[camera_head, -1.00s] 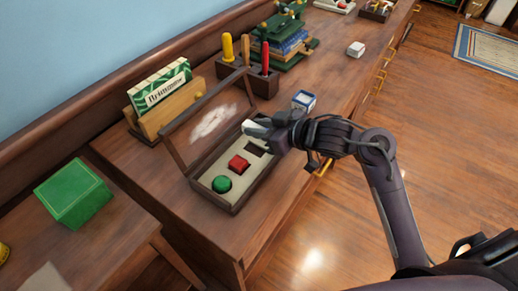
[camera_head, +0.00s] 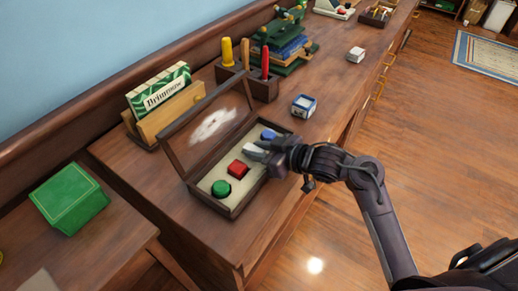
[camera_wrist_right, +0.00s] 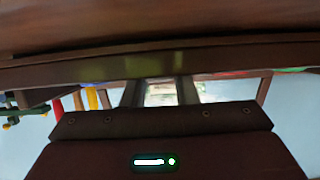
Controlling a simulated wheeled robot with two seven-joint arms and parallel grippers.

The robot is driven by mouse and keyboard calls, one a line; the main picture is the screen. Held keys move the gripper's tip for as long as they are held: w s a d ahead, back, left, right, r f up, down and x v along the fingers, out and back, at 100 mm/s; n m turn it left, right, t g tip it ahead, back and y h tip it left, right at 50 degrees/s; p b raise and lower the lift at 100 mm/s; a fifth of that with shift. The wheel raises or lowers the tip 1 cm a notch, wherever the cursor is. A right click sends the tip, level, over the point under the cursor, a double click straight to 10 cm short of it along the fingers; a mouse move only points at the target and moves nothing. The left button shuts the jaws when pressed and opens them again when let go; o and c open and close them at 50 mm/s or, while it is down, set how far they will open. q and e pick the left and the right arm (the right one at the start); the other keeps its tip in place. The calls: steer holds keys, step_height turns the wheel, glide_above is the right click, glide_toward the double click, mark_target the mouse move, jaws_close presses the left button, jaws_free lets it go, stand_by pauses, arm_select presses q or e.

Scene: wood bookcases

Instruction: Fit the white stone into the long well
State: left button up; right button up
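An open wooden box (camera_head: 232,212) with its lid tilted back stands on the desk. Its pale insert holds a green round stone (camera_head: 221,188), a red square stone (camera_head: 238,168) and a blue stone (camera_head: 268,134). My right gripper (camera_head: 254,150) is low over the insert between the red and blue stones, hiding the long well's place. Pale surfaces show at its fingertips; I cannot tell whether they are the white stone or the fingers. The right wrist view shows two dark fingers (camera_wrist_right: 160,92) with a whitish-green patch between them. My left gripper is out of view.
A blue-and-white small box (camera_head: 303,105) stands just right of the box. A tool holder (camera_head: 262,90) and a letter rack (camera_head: 170,113) stand behind it. A green box (camera_head: 70,197) is at left.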

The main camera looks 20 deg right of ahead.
steer(key=o, duration=0.4)
steer(key=shift+r, duration=0.25)
steer(key=p+v, duration=0.1)
steer(key=v, duration=0.9)
steer(key=shift+s+d+r, duration=0.15)
steer(key=shift+s+d, duration=0.05)
steer(key=shift+s, duration=0.1)
steer(key=shift+s+d+r, duration=0.15)
steer(key=shift+s+d, duration=0.05)
steer(key=shift+s, duration=0.05)
steer(key=shift+s+d+r, duration=0.1)
steer(key=shift+s+d, duration=0.05)
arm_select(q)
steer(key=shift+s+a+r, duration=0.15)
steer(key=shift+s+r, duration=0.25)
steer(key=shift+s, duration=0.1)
